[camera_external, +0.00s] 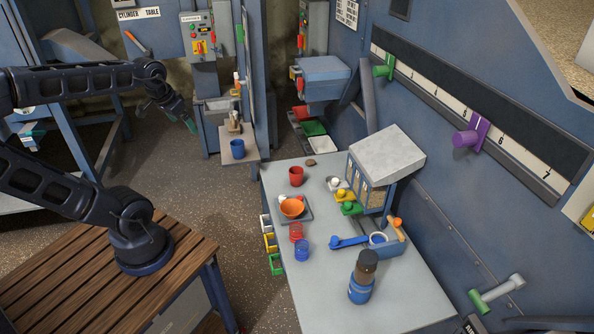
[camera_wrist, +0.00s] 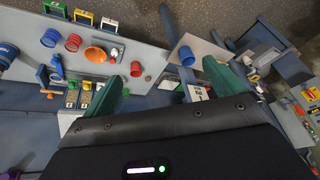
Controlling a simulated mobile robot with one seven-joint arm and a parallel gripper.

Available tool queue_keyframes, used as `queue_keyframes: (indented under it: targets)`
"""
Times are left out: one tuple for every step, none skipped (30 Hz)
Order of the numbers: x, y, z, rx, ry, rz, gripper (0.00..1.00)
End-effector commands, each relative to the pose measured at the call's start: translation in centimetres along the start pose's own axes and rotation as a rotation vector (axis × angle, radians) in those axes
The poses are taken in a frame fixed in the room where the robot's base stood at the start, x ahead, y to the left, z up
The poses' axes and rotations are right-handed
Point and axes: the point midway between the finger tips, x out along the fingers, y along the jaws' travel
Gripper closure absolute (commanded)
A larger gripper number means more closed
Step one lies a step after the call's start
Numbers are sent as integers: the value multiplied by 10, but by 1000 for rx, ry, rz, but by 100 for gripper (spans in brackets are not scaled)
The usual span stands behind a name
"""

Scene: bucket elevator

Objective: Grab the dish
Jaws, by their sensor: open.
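An orange bowl-shaped dish (camera_external: 291,207) sits on a small dark grey tray (camera_external: 306,216) on the grey table, with something white beside it. The dish also shows in the wrist view (camera_wrist: 95,54), at the upper left. My gripper (camera_external: 191,125) hangs in the air at the upper left of the external view, beyond the table's left edge and well away from the dish. In the wrist view its two green fingers (camera_wrist: 163,73) stand wide apart with nothing between them.
On the table (camera_external: 400,298), a red cup (camera_external: 296,176) stands behind the dish, red (camera_external: 296,232) and blue (camera_external: 302,250) cups in front. A side shelf holds a blue cup (camera_external: 237,149).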

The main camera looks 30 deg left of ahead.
Motion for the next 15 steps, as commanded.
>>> queue_keyframes:
  targets:
    - [4,3,-14,37,-13,-3,5]
    - [7,4,-21,59,-19,-4,5]
    - [10,7,-31,89,-26,-5,5]
    - [12,9,-39,111,-30,-6,5]
    - [15,11,-46,135,-36,-6,5]
    - [18,14,-56,164,-41,-6,5]
    - [21,16,-63,187,-45,-5,5]
    - [25,18,-71,209,-50,-4,5]
    - [29,22,-80,240,-56,-2,5]
    - [33,24,-87,262,-61,0,5]
    - [37,26,-95,285,-65,2,5]
    - [42,30,-104,315,-71,6,5]
    - [46,33,-111,338,-75,9,5]
    - [50,36,-118,360,-78,12,5]
    - [57,40,-127,389,-84,17,5]
